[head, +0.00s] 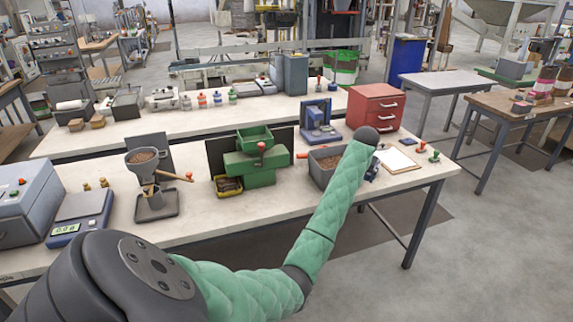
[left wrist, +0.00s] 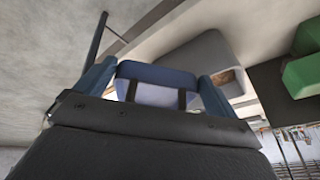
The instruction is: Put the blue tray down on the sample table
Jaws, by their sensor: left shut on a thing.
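In the left wrist view the blue tray (left wrist: 155,90) is between the two blue fingers of my left gripper (left wrist: 155,85), which is shut on it. Only part of the tray shows. In the head view my left arm reaches over the right part of the long pale-topped table (head: 208,205). A small dark blue piece (head: 372,171) shows just right of the arm there; I cannot tell whether it is tray or gripper. The gripper is otherwise hidden by the arm. I cannot tell the tray's height above the table. My right gripper is in neither view.
A grey bin of brown pellets (head: 318,172) stands left of the arm, beside a green machine (head: 256,165). A clipboard (head: 397,160), a red drawer unit (head: 375,106) and a blue device (head: 318,125) stand nearby. Separate grey (head: 445,80) and brown (head: 500,105) tables stand right.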

